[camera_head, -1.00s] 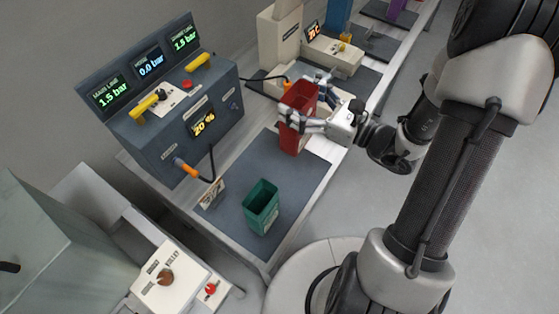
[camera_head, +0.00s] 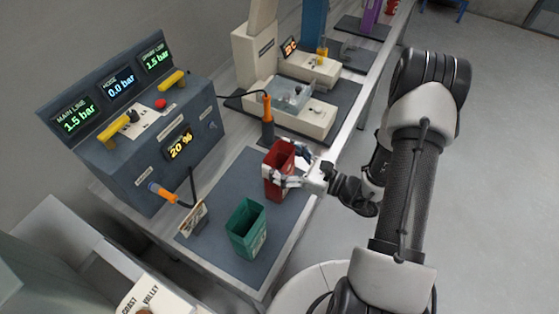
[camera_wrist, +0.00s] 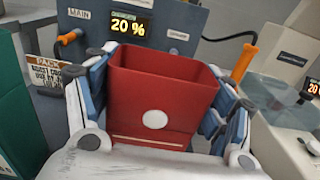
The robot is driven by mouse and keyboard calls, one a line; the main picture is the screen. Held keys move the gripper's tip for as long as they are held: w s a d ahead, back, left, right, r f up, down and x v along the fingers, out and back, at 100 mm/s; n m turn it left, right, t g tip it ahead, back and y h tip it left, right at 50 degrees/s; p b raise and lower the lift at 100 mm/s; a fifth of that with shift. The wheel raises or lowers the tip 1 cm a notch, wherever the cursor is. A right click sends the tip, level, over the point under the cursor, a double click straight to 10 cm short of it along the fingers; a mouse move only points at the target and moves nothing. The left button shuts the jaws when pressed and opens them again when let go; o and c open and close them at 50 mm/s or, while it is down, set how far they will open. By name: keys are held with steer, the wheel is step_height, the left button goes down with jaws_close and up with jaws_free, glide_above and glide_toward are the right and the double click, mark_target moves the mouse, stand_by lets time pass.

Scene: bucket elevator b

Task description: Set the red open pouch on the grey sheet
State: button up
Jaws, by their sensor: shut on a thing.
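The red open pouch (camera_head: 279,171) is upright with its open top facing up, over the far right part of the grey sheet (camera_head: 222,187). My gripper (camera_head: 288,170) is shut on the pouch, a finger on each side. The wrist view shows the red pouch (camera_wrist: 160,95) between the blue-padded fingers, with a white dot on its near face. Its bottom edge is partly hidden by my gripper, and I cannot tell whether it touches the sheet.
A green open pouch (camera_head: 246,228) stands on the sheet, nearer and left. A small printed card (camera_head: 193,219) stands left of it. The grey control box (camera_head: 150,140) with displays lines the left. A machine with a tray (camera_head: 290,98) stands behind. The sheet's middle is clear.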

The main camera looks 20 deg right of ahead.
steer(key=shift+f, duration=0.15)
steer(key=o, duration=0.8)
